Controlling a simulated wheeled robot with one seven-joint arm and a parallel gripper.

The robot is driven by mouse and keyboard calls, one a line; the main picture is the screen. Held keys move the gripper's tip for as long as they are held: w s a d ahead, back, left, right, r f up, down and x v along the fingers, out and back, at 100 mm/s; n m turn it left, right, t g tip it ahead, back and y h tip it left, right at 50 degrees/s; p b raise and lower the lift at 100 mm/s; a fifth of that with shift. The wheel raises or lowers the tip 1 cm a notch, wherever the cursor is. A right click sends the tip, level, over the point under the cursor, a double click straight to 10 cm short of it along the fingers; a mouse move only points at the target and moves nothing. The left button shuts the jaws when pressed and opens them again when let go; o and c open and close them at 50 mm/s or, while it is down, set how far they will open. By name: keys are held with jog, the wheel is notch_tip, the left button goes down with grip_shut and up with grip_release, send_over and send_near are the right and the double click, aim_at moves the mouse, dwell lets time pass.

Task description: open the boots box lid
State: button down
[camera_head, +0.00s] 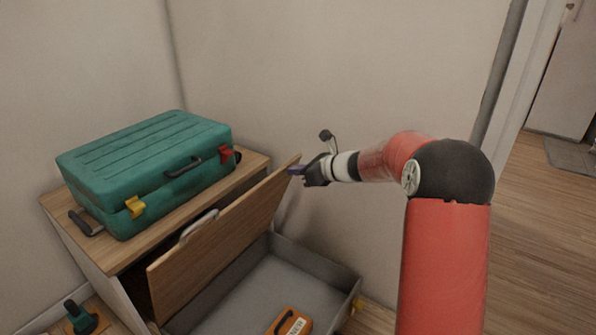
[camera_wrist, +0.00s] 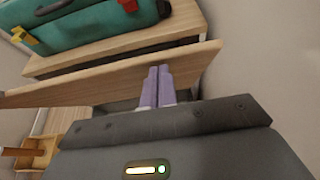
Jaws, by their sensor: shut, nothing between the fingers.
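A wooden panel with a pale handle (camera_head: 225,245) stands tilted above a grey open box or drawer (camera_head: 345,277), in front of the cabinet. It looks like the lid or front of that box; I cannot tell which. The panel also crosses the wrist view (camera_wrist: 110,84). My gripper (camera_head: 296,170) is at the panel's upper right corner in the head view. In the wrist view its purple fingers (camera_wrist: 158,72) are together, with nothing between them, and their tips overlap the panel. I cannot tell whether they touch it. No boots are visible.
A green case (camera_head: 150,165) with yellow and red latches lies on the cabinet top (camera_head: 58,208). An orange case (camera_head: 290,322) lies in the grey box. A green-handled tool (camera_head: 80,318) is at lower left. Walls stand close behind; floor at right is clear.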

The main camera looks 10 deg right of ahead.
jog(key=shift+g+h, duration=0.4)
jog(key=w+a+r+p, duration=0.1)
jog(key=p, duration=0.1)
jog(key=w+a+r+p, duration=0.1)
jog(key=a+p, duration=0.1)
jog(key=w+a+r+p, duration=0.1)
jog(key=p, duration=0.2)
jog(key=shift+w+a, duration=0.25)
jog(key=shift+w, duration=0.15)
jog(key=shift+w+a, duration=0.25)
jog(key=shift+f, duration=0.1)
